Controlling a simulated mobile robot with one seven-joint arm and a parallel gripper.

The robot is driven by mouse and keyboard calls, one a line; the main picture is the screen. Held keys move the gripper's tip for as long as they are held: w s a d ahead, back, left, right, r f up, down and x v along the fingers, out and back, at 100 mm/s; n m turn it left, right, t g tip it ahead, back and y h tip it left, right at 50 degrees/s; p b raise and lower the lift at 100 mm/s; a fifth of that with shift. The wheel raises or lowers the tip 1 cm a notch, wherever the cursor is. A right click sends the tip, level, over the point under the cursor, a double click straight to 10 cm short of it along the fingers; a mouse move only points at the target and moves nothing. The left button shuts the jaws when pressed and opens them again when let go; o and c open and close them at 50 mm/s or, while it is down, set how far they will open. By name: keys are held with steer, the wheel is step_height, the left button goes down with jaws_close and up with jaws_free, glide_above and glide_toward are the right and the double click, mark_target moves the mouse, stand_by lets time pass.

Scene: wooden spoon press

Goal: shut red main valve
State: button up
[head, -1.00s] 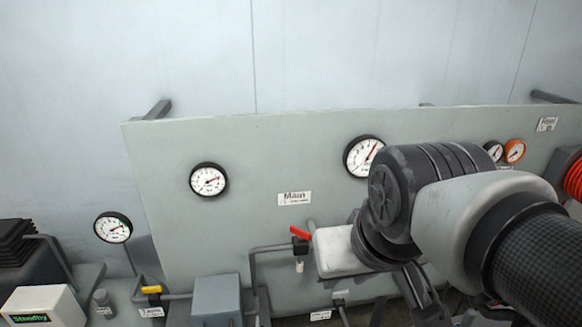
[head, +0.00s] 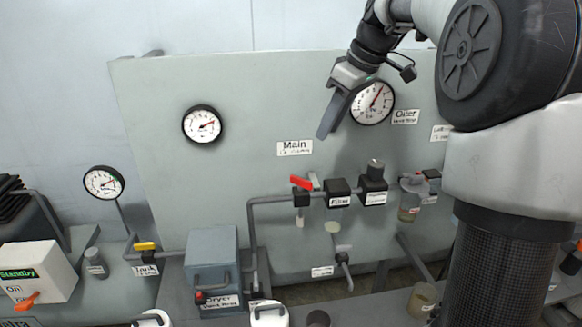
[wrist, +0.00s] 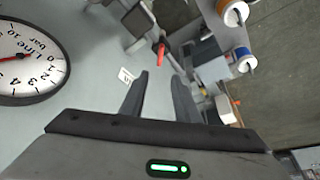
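The red valve handle (head: 301,183) sits on the grey pipe under the "Main" label (head: 294,148) on the panel. It slants slightly down to the right, close to in line with the horizontal pipe. In the wrist view the red handle (wrist: 161,50) lies beyond my fingertips. My gripper (head: 326,130) is above and to the right of the handle, pointing down, apart from it. In the wrist view my gripper (wrist: 160,76) has its two fingers apart with nothing between them.
A line gauge (head: 372,102) is close beside my gripper. Black filter blocks (head: 338,193) and a clear bowl (head: 411,198) continue the pipe to the right. A yellow valve handle (head: 145,246) and a grey dryer box (head: 212,262) are lower left.

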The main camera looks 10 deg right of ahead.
mark_target(301, 179)
steer(key=b+x, duration=0.2)
steer(key=x, duration=1.5)
steer(key=shift+a, duration=0.1)
steer(key=shift+c, duration=0.2)
jaws_close()
